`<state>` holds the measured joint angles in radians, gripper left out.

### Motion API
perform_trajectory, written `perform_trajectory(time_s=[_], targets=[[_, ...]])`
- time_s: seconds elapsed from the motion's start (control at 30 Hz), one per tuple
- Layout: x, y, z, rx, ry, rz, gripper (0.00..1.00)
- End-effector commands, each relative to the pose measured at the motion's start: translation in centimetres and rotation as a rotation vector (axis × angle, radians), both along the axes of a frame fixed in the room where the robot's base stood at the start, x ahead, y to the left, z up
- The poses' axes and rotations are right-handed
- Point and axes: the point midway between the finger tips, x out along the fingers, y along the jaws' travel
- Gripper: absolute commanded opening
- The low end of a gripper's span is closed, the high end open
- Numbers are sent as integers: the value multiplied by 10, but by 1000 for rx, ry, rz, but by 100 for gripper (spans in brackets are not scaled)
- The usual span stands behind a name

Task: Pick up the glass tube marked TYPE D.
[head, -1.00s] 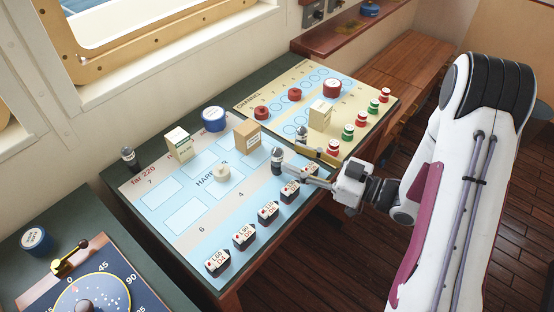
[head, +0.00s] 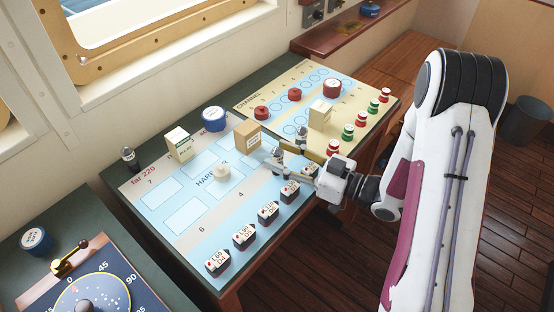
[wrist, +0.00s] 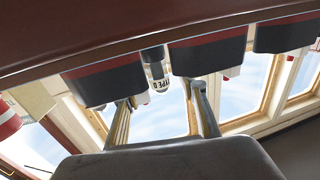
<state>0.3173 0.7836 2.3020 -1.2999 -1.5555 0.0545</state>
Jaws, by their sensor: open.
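The glass tube marked TYPE D (wrist: 159,76) shows in the wrist view, which is upside down. It has a dark base, a clear rounded end and a white label. It appears in the gap between the two fingers, ahead of them. My gripper (wrist: 162,106) is open and empty, with one finger on each side. In the head view my gripper (head: 290,161) reaches in low over the board's front edge from the right. A small dark-and-grey upright item (head: 278,155) stands by its fingertips and seems to be this tube; its label is unreadable there.
Dark blocks with white tops line the front edge, such as one block (head: 268,213); in the wrist view a block (wrist: 105,80) flanks the tube. Another tube-like item (head: 129,157) is at left.

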Motion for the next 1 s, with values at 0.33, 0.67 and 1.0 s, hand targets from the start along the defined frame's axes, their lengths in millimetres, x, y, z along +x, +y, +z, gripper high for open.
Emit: perform_trajectory(time_s=[0.33,0.67,1.0], targets=[[10,15,0,0,0,1,42],[10,14,0,0,0,0,42],[10,14,0,0,0,0,1]])
